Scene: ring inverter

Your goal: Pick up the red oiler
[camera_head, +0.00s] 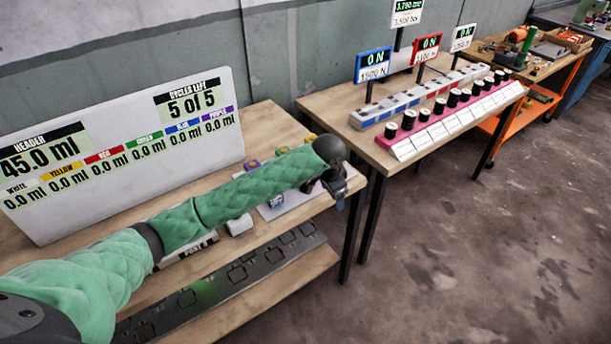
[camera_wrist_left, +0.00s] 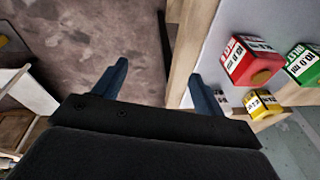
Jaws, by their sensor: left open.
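The red oiler (camera_wrist_left: 249,61) is a small red block with a white label, in the upper right of the left wrist view. It stands on a pale surface, beside a green oiler (camera_wrist_left: 303,62) and a yellow oiler (camera_wrist_left: 263,104). My left gripper (camera_wrist_left: 158,88) is open and empty, its blue fingers spread over the floor and the table's edge; the red oiler is apart from it, to the right of the right finger. In the head view my left gripper (camera_head: 339,187) is at the table's right end. There I cannot make out the red oiler; my arm covers part of that area.
A large white board (camera_head: 130,150) with volume readouts stands on the near table (camera_head: 262,122). A second table (camera_head: 345,103) carries knobs and small displays. Bare floor (camera_head: 470,240) is open to the right.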

